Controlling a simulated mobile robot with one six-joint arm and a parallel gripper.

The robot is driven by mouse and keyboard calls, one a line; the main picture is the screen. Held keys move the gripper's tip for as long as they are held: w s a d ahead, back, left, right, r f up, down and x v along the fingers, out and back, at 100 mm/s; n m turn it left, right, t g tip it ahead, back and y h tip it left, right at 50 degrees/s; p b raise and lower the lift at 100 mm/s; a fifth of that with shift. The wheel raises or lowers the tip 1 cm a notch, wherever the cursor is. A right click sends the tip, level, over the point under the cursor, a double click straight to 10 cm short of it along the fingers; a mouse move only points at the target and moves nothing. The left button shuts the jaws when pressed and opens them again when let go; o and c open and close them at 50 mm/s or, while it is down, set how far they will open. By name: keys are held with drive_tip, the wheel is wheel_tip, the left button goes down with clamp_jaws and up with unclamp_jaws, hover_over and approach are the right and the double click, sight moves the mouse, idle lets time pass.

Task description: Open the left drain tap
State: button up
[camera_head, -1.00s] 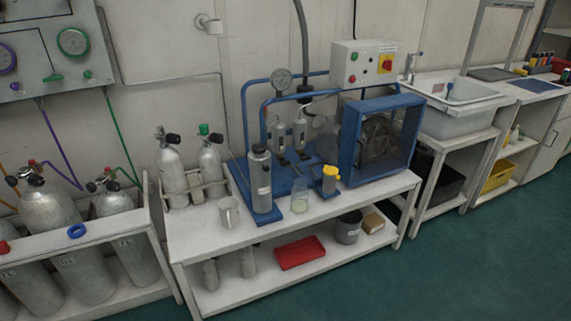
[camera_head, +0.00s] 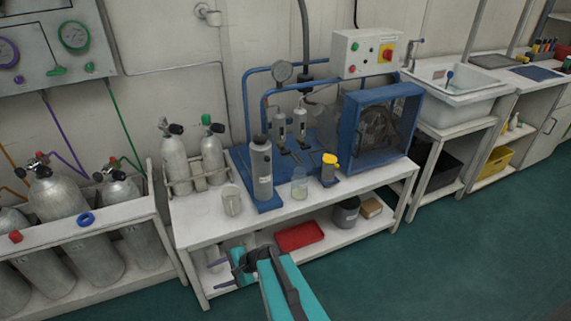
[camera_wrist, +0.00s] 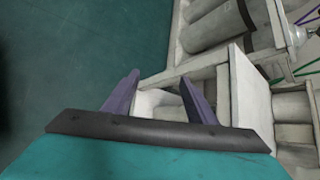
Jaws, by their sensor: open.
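Two small grey separators stand on the blue compressor frame in the head view, the left separator (camera_head: 279,126) and the right separator (camera_head: 301,121). A small dark drain tap (camera_head: 284,151) shows below the left one, and another (camera_head: 304,145) below the right one. They are too small for me to tell how their levers are turned. My gripper (camera_head: 219,275) is in front of the bench's lower shelf, well below and to the left of the taps. Its purple fingers are apart and empty in the wrist view (camera_wrist: 159,78). No tap shows in the wrist view.
On the white bench (camera_head: 205,225) a tall grey canister (camera_head: 261,170), a beaker (camera_head: 231,201), a glass jar (camera_head: 299,185) and a yellow-topped container (camera_head: 329,170) stand near the taps. The blue-framed fan (camera_head: 380,130) is to the right. Green floor is clear in front.

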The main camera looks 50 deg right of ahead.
drive_tip(key=w+d+r+m+t+h+p, duration=0.1)
drive_tip(key=w+d+r+m+t+h, duration=0.2)
drive_tip(key=d+r+m, duration=0.5)
drive_tip(key=m+t+h+p, duration=0.4)
drive_tip(key=m+t+h, duration=0.2)
drive_tip(key=m+h, duration=0.55)
approach(286, 153)
drive_tip(key=s+m+y, duration=0.1)
drive_tip(key=s, duration=0.2)
drive_tip(key=shift+a+r, duration=0.1)
drive_tip(key=shift+r, duration=0.05)
drive_tip(key=shift+w+b, duration=0.15)
drive_tip(key=shift+b, duration=0.5)
drive_tip(key=b+x, duration=0.3)
drive_tip(key=b, duration=0.3)
drive_tip(key=shift+w+b, duration=0.25)
drive_tip(key=shift+b, duration=0.05)
drive_tip(key=b+x, duration=0.1)
drive_tip(key=b, duration=0.3)
drive_tip(key=shift+w+f, duration=0.2)
drive_tip(key=shift+w, duration=0.05)
